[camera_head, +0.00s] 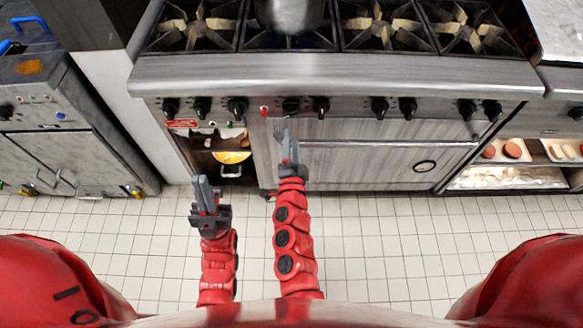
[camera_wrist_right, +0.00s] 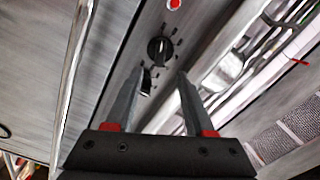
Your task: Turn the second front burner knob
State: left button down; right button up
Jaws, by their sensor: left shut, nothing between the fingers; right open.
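A row of black burner knobs runs along the stove's front panel in the head view, several in all, including a knob (camera_head: 291,106) right of a small red light (camera_head: 264,110) and another knob (camera_head: 320,105) beside it. I cannot tell which one counts as the second front burner knob. My right gripper (camera_head: 287,132) is open and empty, just below the first of these. In the right wrist view, that knob (camera_wrist_right: 160,50) is ahead of the open fingertips (camera_wrist_right: 160,74); the other knob (camera_wrist_right: 146,83) is partly hidden by the left finger. My left gripper (camera_head: 202,182) is shut and empty, lower left.
The stove's front ledge (camera_head: 340,75) juts out above the knobs. A metal oven handle (camera_head: 390,143) runs below them. A pot (camera_head: 290,14) stands on a burner at the back. An open shelf (camera_head: 218,150) with food is at the left. The tiled floor (camera_head: 375,230) is clear.

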jog(key=s, duration=0.8)
jog(key=shift+s, duration=0.2)
